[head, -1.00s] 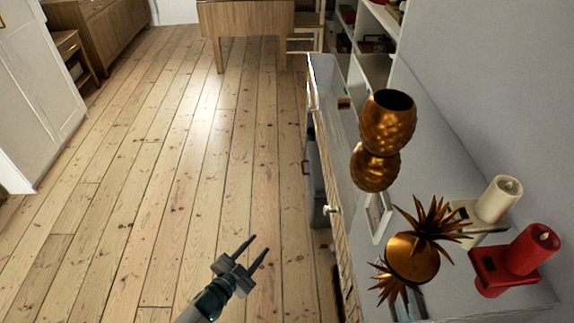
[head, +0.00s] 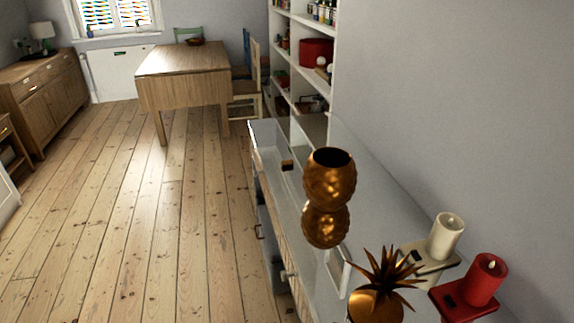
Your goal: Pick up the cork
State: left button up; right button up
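A small brown piece (head: 288,165), which may be the cork, lies near the far end of the glossy cabinet top (head: 268,152), close to its left edge. It is too small to be sure what it is. It stands just behind and left of a bronze pineapple-textured vase (head: 329,180). Nothing touches it that I can see. Neither of my grippers is in the head view.
A bronze pineapple ornament (head: 377,303), a cream candle (head: 445,237) and a red candle (head: 485,280) stand on the near part of the cabinet. A wooden table (head: 183,62) and shelves (head: 302,60) are beyond. The floorboards (head: 140,220) left of the cabinet are clear.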

aim_at(289, 163)
jog(key=k, duration=0.65)
jog(key=z, duration=1.85)
jog(key=j, duration=4.45)
